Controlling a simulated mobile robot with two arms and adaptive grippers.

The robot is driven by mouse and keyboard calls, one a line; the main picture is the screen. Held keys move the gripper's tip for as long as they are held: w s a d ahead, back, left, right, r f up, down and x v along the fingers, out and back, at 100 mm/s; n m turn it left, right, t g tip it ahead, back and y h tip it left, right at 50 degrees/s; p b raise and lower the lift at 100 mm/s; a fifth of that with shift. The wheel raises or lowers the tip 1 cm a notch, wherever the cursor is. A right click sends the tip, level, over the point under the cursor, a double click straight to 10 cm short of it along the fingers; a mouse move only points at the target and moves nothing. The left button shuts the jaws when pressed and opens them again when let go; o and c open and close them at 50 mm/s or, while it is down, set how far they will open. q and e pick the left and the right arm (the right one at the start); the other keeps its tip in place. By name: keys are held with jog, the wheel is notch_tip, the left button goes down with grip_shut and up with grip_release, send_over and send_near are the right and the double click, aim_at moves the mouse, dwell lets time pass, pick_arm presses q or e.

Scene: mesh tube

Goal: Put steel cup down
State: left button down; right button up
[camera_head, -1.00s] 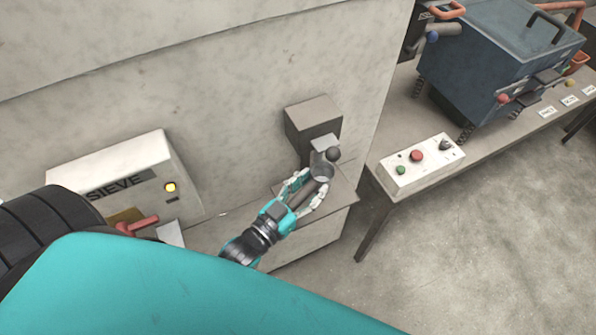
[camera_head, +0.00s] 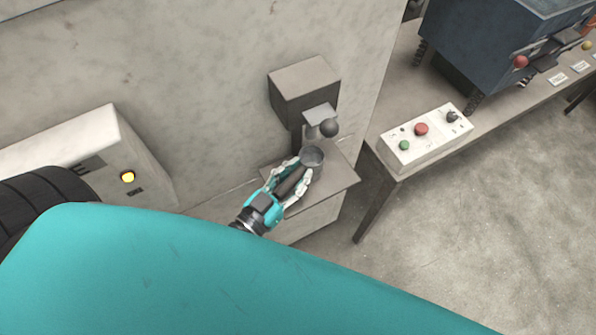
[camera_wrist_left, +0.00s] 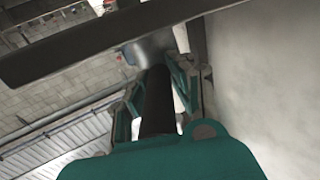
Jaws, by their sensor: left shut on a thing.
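The steel cup (camera_head: 311,157) is grey, with its round open mouth facing up in the head view. It is just below the grey spout with a dark ball knob (camera_head: 328,128), over the small ledge (camera_head: 338,177). My left gripper (camera_head: 298,174) is shut on the cup's dark handle, from the lower left. I cannot tell whether the cup's base touches the ledge. In the left wrist view the dark handle (camera_wrist_left: 157,100) lies between the fingers, and part of the cup (camera_wrist_left: 148,50) shows beyond it. My right gripper is not in view.
A grey block (camera_head: 305,82) juts from the wall above the spout. A white control box (camera_head: 424,140) sits on the bench at the right, near a blue machine (camera_head: 490,45). A white box with a yellow light (camera_head: 127,177) is at the left. A dark bar (camera_wrist_left: 130,35) crosses the wrist view.

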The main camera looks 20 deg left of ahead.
pick_arm(q)
jog(key=shift+w+f, duration=0.15)
jog(key=shift+w, duration=0.05)
jog(key=shift+a, duration=0.1)
jog(key=c, duration=1.5)
grip_release()
jog(key=shift+s, duration=0.2)
jog(key=o, duration=0.5)
jog(key=shift+s, duration=0.15)
jog(key=shift+o, duration=1)
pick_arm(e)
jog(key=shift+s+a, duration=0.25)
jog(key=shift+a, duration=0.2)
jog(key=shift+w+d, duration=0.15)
